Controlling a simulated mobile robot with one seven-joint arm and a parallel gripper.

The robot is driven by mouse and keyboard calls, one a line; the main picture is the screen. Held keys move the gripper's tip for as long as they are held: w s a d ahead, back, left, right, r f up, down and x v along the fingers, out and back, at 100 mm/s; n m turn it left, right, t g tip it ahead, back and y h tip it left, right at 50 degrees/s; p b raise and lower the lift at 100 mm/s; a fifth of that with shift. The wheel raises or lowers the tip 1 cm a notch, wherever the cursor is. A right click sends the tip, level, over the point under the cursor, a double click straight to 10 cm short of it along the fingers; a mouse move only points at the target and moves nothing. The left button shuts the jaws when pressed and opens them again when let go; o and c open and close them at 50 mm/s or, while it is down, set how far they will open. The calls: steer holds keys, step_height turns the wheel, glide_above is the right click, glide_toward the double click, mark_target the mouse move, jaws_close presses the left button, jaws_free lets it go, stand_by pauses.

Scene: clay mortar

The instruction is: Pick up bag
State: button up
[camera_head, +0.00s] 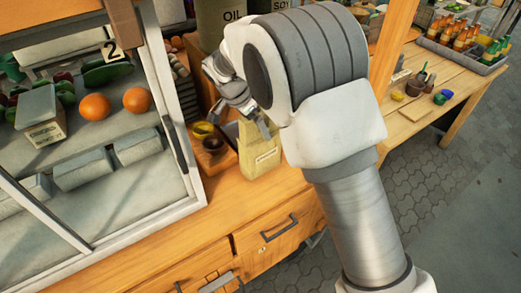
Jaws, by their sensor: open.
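A tan paper bag (260,158) stands upright on the wooden counter (235,208), to the right of the glass display case. My gripper (262,126) is at the top of the bag, with a finger showing close to the bag's upper edge. The jaws are open. My arm comes in from the lower right and hides part of the gripper and the bag's right side. I cannot tell whether the fingers touch the bag.
Small bowls (213,145) sit just left of the bag. Dark OIL and SOY containers (222,18) stand behind. The display case (178,150) with oranges (95,107) borders the left. A wooden table (466,85) with a bottle crate (462,52) stands at the right.

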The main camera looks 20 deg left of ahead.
steer(key=x, duration=0.3)
steer(key=shift+f, duration=0.2)
steer(key=shift+c, duration=0.2)
steer(key=shift+a+r, duration=0.1)
jaws_close()
